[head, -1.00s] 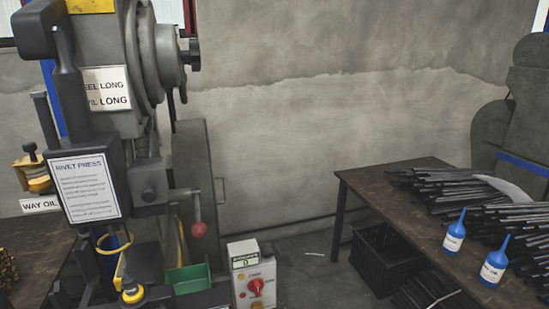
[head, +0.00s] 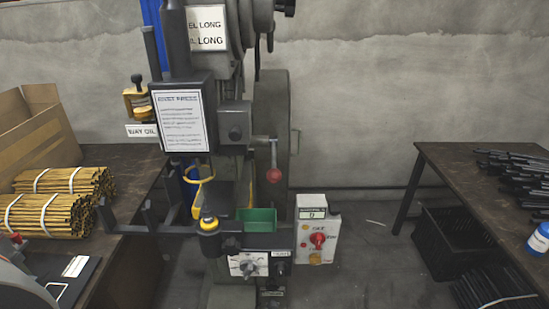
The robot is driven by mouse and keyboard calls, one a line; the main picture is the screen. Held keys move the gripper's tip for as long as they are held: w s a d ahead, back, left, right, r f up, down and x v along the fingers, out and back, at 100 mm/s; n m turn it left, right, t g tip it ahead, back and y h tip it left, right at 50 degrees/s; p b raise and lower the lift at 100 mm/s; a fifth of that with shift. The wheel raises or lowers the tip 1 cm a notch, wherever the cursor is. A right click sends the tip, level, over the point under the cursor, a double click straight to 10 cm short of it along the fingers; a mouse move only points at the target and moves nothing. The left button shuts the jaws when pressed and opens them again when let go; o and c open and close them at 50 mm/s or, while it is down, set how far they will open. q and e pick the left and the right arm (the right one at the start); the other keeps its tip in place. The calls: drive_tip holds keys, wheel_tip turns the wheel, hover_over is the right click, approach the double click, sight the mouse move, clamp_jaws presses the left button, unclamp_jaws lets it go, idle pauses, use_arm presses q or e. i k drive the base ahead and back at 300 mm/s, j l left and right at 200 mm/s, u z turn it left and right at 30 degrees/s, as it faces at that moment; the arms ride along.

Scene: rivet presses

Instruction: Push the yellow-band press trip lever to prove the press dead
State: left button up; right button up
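A black post with a yellow band (head: 208,223) stands at the front of the press, left of a green bin (head: 257,219). A grey control box (head: 317,229) with a red rotary switch (head: 318,240) and a small display (head: 313,215) is at the lower right of the press. Neither of my grippers shows.
The left table (head: 125,165) holds bundles of yellow-brown rods (head: 45,214) and a cardboard box (head: 35,125). The right table (head: 450,170) holds dark rods (head: 510,165) and a blue bottle (head: 540,240). Black crates (head: 450,245) sit below it. Floor between press and right table is mostly clear.

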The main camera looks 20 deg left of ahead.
sight(273, 175)
drive_tip(key=i+l+u, duration=0.1)
drive_tip(key=l+u, duration=0.3)
drive_tip(key=l, duration=0.2)
drive_tip(key=l+u, duration=0.4)
drive_tip(key=l, duration=0.25)
